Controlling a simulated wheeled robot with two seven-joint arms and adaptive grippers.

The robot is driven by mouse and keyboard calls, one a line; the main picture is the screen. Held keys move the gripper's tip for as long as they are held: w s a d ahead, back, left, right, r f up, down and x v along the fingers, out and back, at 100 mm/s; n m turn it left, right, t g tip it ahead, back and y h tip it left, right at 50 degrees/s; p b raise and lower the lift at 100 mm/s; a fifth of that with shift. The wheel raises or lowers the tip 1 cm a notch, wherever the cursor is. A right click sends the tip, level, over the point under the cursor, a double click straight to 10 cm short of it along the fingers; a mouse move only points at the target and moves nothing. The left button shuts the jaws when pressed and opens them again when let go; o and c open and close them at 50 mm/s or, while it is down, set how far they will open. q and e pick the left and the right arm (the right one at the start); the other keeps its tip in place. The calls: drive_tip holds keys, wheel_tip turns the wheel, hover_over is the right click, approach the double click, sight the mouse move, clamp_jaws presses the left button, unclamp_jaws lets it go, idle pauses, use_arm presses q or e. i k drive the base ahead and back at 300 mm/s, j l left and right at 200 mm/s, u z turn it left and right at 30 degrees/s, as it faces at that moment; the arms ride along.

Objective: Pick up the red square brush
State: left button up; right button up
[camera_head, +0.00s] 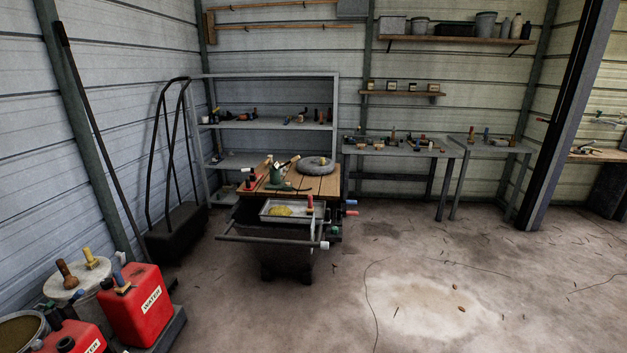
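I cannot tell for sure which thing is the red square brush. Several small red items show on the caddy (325,186) in the middle of the view. One small red item (251,181) stands at the left edge of its wooden top. Another upright red item (310,203) is at the front tray (275,219). A red-ended piece (351,213) sticks out at the right side, below a blue-ended one. All are too small to make out bristles or a square shape. Neither of my grippers is in view.
Red water cans (138,300) and a round-topped stand (75,278) with brushes are at the front left. A black hand truck (175,230) stands by the left wall. Shelves and a bench (405,150) line the back. The floor at right (450,290) is mostly clear.

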sight(310, 209)
drive_tip(key=i+u, duration=0.1)
drive_tip(key=i, duration=0.3)
drive_tip(key=i+l+u, duration=0.15)
drive_tip(key=i, duration=0.25)
drive_tip(key=i+l+u, duration=0.85)
drive_tip(key=l, duration=0.25)
drive_tip(key=i+l+u, duration=0.1)
drive_tip(key=l, duration=0.2)
drive_tip(key=i+l+u, duration=0.15)
drive_tip(key=l, duration=0.2)
drive_tip(key=l+u, duration=0.45)
drive_tip(key=l, duration=0.95)
drive_tip(key=k, duration=0.05)
